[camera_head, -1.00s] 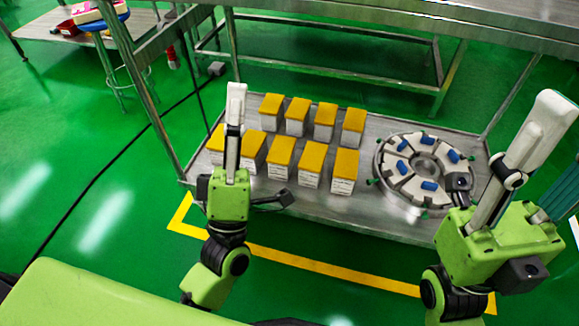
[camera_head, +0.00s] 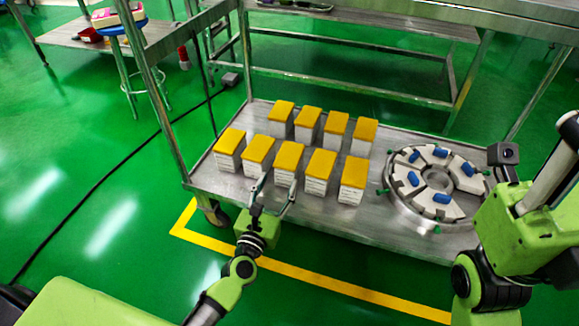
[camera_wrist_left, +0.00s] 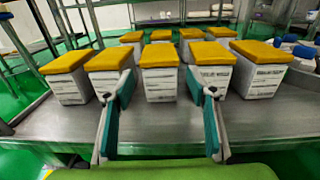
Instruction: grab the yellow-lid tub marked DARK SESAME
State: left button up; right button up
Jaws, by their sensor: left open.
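Several white tubs with yellow lids stand upright in two rows on the steel shelf (camera_head: 345,225). The middle front tub (camera_head: 287,163) also shows in the left wrist view (camera_wrist_left: 159,84). The labels are too small and blurred to read, so I cannot tell which tub is DARK SESAME. My left gripper (camera_head: 276,190) is open and empty at the shelf's front edge, in front of the front row. In the left wrist view its fingers (camera_wrist_left: 160,100) point at the row, with the middle front tub between them. My right gripper (camera_head: 562,155) is partly in view at the right edge, away from the tubs.
A round grey fixture (camera_head: 436,185) with several blue pieces sits on the shelf right of the tubs. Front-row neighbours stand close on both sides of the middle tub. The cart's leg (camera_head: 160,95) rises at the left. A stool (camera_head: 120,30) stands on the green floor behind.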

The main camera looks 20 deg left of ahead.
pick_arm(q)
jog(key=b, duration=0.2)
send_near(295, 143)
jog(key=w, duration=0.4)
jog(key=shift+w+a+f, duration=0.15)
jog(key=shift+w+f, duration=0.15)
jog(key=shift+r, duration=0.1)
jog(key=c, duration=1.1)
